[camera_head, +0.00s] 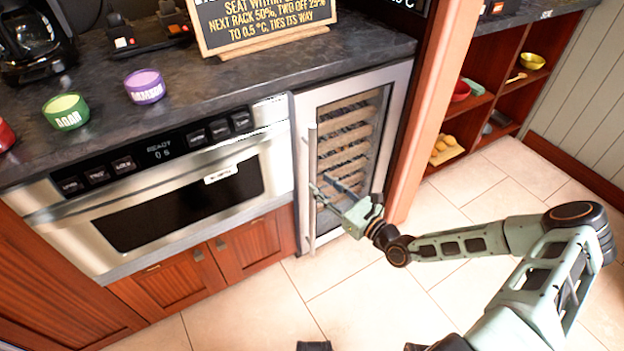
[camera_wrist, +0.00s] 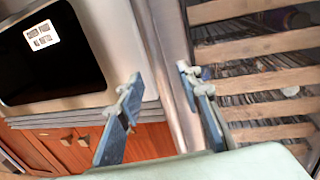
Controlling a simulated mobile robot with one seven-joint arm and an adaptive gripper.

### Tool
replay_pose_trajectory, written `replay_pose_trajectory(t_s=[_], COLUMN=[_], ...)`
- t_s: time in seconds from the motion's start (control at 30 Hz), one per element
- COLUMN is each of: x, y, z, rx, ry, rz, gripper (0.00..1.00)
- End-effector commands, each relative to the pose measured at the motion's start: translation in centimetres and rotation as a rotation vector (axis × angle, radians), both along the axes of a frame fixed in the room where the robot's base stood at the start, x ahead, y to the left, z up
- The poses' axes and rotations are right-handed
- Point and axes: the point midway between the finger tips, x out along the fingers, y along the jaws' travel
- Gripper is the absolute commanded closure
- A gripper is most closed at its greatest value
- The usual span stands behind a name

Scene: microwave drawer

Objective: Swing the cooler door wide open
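The cooler (camera_head: 352,140) is built in under the counter, right of the microwave drawer. Its glass door in a steel frame looks shut, with wooden racks showing behind the glass. A vertical steel handle (camera_head: 312,222) runs along the door's left side. My gripper (camera_head: 320,184) is at about the handle's mid-height, reaching in from the right. In the wrist view, my gripper's two blue fingers (camera_wrist: 162,80) are spread apart, with upright steel (camera_wrist: 170,65) of the handle or door edge showing between them. I cannot tell whether either finger touches the handle.
The microwave drawer (camera_head: 170,195) is left of the cooler, above wooden cabinets (camera_head: 180,280). A wooden post (camera_head: 428,110) and open shelves (camera_head: 490,100) with bowls stand to the right. The tiled floor (camera_head: 335,285) before the cooler is clear apart from my arm.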

Motion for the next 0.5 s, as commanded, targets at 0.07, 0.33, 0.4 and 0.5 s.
replay_pose_trajectory(t_s=[0.07, 0.33, 0.4, 0.5], x=[1.0, 3.1, 3.3, 3.4], y=[1.2, 3.2, 3.4, 3.5], z=[-0.2, -0.1, -0.1, 0.0], rx=[0.001, -0.001, -0.001, -0.001], ry=[0.001, 0.0, 0.0, 0.0], rz=[0.002, 0.001, 0.001, 0.001], gripper=[0.67, 0.67, 0.67, 0.67])
